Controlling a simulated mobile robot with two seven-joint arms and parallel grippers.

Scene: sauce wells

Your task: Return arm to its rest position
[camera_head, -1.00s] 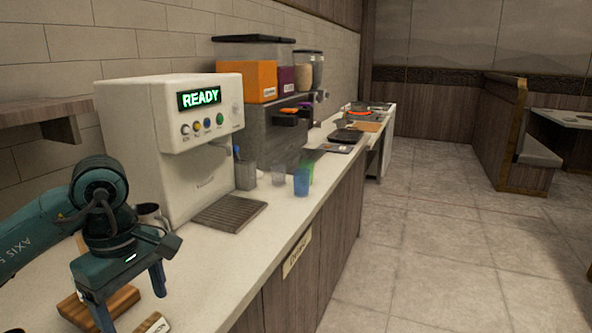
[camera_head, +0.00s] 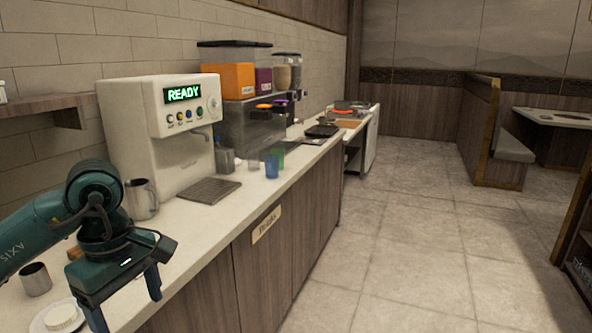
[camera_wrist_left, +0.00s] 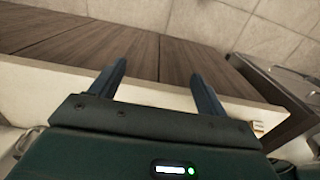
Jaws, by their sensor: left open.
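My left arm comes in from the left in the head view, bent at a teal joint. My left gripper (camera_head: 128,311) points downward at the counter's front edge, with its two fingers apart and nothing between them. In the left wrist view, the open gripper (camera_wrist_left: 158,72) shows both dark fingers spread over the counter's front edge and the wooden cabinet front. My right gripper is in neither view.
Near my left arm on the counter (camera_head: 190,233) are a metal mug (camera_head: 142,200), a metal cup (camera_head: 36,279) and a white plate (camera_head: 45,322). A white drinks machine (camera_head: 150,150) stands behind. Blue (camera_head: 271,167) and green cups stand farther along. The floor (camera_head: 400,240) at right is clear.

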